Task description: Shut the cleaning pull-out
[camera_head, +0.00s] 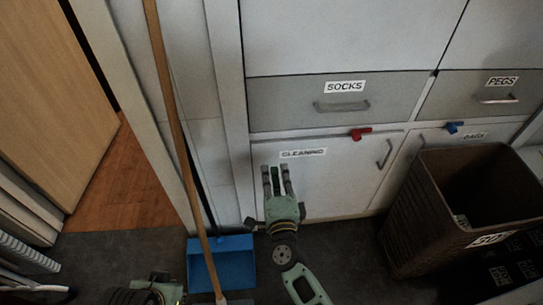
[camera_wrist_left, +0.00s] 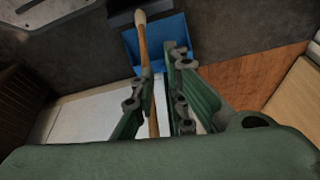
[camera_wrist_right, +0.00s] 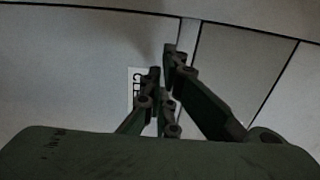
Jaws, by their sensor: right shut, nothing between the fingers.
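The cleaning pull-out (camera_head: 335,172) is the pale lower front under the socks drawer, with a CLEANING label (camera_head: 303,153) and a metal handle (camera_head: 384,153) at its right. It looks flush or nearly so; I cannot tell if a small gap is left. My right gripper (camera_head: 275,172) is shut and empty in front of its left part, below the label; contact cannot be told. It also shows in the right wrist view (camera_wrist_right: 163,72), near the label. My left gripper (camera_wrist_left: 160,72) is open, with a broom handle behind its fingers; in the head view it is mostly cut off.
A red catch (camera_head: 361,133) and a blue catch (camera_head: 454,127) sit above the lower fronts. A dark bin (camera_head: 415,205) stands at the right. A broom handle (camera_head: 174,105) and a blue dustpan (camera_head: 222,262) are left of my right arm.

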